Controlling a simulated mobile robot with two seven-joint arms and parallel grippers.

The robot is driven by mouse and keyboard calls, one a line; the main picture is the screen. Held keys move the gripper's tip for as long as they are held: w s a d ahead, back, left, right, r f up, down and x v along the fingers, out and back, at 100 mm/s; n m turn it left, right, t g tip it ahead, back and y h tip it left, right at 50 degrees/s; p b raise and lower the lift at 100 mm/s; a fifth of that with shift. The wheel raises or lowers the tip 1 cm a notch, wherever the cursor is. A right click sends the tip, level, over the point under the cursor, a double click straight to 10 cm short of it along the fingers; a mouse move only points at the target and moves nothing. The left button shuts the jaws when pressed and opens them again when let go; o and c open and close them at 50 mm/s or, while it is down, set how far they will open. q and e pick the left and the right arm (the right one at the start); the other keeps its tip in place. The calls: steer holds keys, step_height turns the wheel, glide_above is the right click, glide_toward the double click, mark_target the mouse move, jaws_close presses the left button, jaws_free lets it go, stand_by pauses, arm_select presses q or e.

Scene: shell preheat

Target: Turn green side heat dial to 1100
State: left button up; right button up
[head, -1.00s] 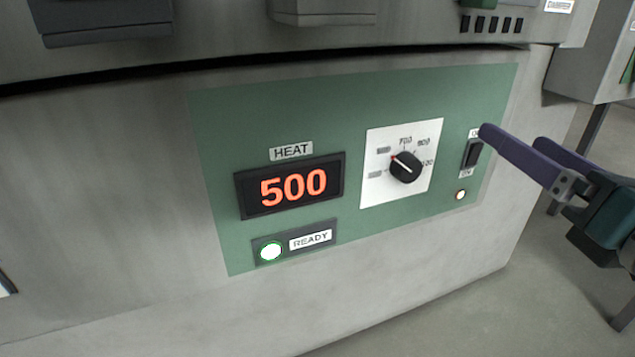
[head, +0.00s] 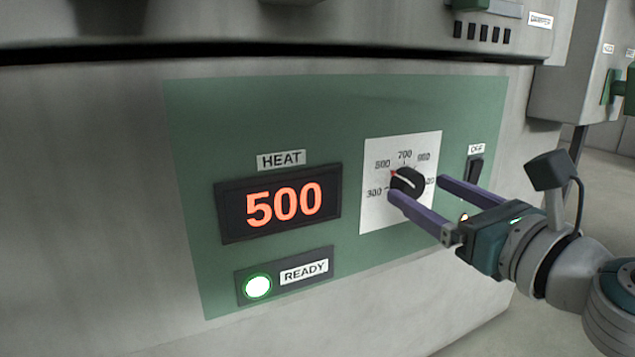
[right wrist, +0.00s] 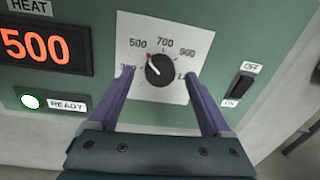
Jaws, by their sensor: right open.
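The black heat dial (head: 408,181) sits on a white scale plate (head: 376,212) on the green panel (head: 270,110). Its red mark points at 500; it also shows in the right wrist view (right wrist: 160,70). The heat display (head: 284,204) reads 500 in orange. My right gripper (head: 415,187) is open, with its two purple fingers apart at the dial. Whether a finger touches the dial I cannot tell. The 1100 label is partly hidden. My left gripper is not in view.
A black OFF/ON switch (right wrist: 239,86) is right of the dial, close to the right finger. A lit READY lamp (head: 258,286) is below the display. A grey cabinet with a green handle (head: 612,85) stands at the right.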

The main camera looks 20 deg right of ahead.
steer(key=shift+w, duration=1.1)
steer(key=shift+c, duration=0.4)
jaws_close()
